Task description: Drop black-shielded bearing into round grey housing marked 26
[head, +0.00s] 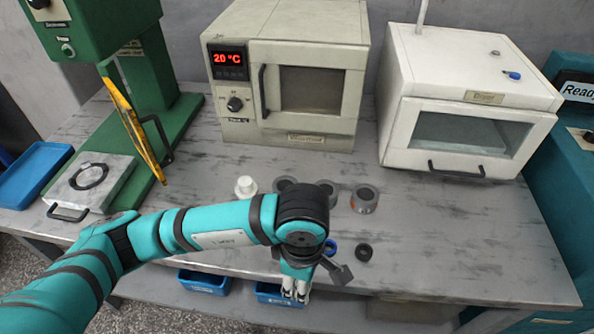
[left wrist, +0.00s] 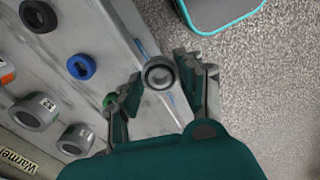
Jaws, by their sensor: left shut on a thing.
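My left gripper (head: 295,292) hangs over the front edge of the bench, pointing down. In the left wrist view the gripper (left wrist: 158,88) is shut on a small grey ring with a black face, which looks like the black-shielded bearing (left wrist: 160,74). Several round grey housings stand on the bench: one with an orange mark at right (head: 365,199), one in the middle (left wrist: 36,112) and one at left (left wrist: 76,141). The two in the wrist view carry number labels too small to read surely. The held bearing is hidden in the head view. My right gripper is out of view.
A blue ring (left wrist: 81,66) and a black ring (left wrist: 38,16) lie on the bench. A white part (head: 245,187) stands left of the housings. An oven (head: 290,75) and a white cabinet (head: 470,100) stand behind. Blue bins (head: 205,281) sit below the front edge.

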